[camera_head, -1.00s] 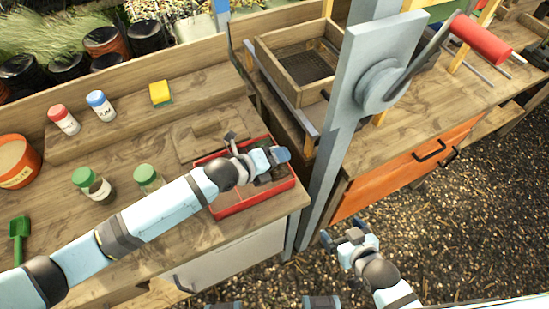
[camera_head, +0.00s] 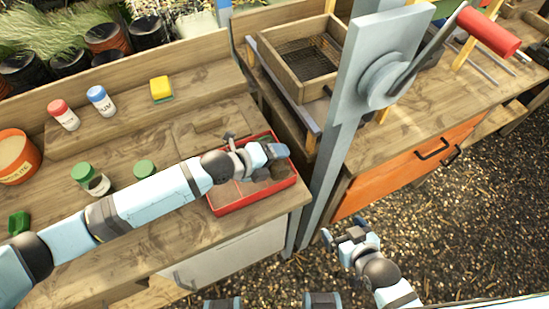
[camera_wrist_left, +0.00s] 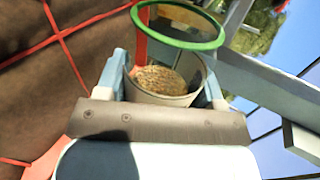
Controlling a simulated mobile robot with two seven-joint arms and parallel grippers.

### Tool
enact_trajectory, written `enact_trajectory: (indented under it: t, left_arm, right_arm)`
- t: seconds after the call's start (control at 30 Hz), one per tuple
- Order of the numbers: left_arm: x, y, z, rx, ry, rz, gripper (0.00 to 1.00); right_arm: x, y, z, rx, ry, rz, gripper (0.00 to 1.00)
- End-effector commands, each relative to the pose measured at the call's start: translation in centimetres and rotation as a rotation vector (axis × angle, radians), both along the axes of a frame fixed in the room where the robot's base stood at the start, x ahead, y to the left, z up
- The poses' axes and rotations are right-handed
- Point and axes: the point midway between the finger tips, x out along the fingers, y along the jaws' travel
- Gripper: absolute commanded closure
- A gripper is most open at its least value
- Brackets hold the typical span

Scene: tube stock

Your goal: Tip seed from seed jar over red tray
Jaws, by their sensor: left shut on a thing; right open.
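The seed jar (camera_wrist_left: 165,88) is clear with a green rim and holds tan seed (camera_wrist_left: 160,78) in the left wrist view. My left gripper (camera_head: 270,153) is shut on it, with a finger on each side. The jar looks tilted; I see no seed falling. In the head view the gripper is above the red tray (camera_head: 255,199), and the jar is largely hidden by the gripper. Brown soil and red dividers (camera_wrist_left: 58,36) show at the left of the wrist view. My right gripper (camera_head: 341,234) is open and empty, over the ground right of the bench.
Two green-lidded jars (camera_head: 88,175) (camera_head: 145,168) stand behind my left arm. Red-lidded (camera_head: 62,113) and blue-lidded (camera_head: 100,101) bottles and a yellow sponge (camera_head: 161,88) are on the shelf. A grey post (camera_head: 335,150) with a red-handled crank (camera_head: 488,32) stands close right of the tray.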

Motion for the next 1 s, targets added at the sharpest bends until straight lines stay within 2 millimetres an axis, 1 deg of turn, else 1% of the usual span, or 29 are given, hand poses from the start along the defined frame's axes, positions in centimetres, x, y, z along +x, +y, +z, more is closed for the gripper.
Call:
enact_trajectory:
  t: [0.37, 0.5, 0.67, 1.0]
  left_arm:
    - [0.0, 0.0, 0.2, 0.005, -0.014, 0.000, 0.69]
    - [0.0, -0.1, 0.3, 0.042, -0.104, -0.001, 0.69]
    - [0.0, -0.1, 0.2, 0.073, -0.182, 0.000, 0.69]
    - [0.0, 0.2, 0.1, 0.077, -0.188, 0.000, 0.69]
  right_arm:
    - [0.0, 0.0, 0.2, 0.000, 0.000, 0.000, 0.08]
    - [0.0, 0.0, 0.9, 0.000, 0.000, 0.000, 0.08]
    - [0.0, 0.0, 1.1, -0.001, -0.001, 0.001, 0.08]
    - [0.0, 0.0, 1.1, -0.001, 0.000, 0.001, 0.08]
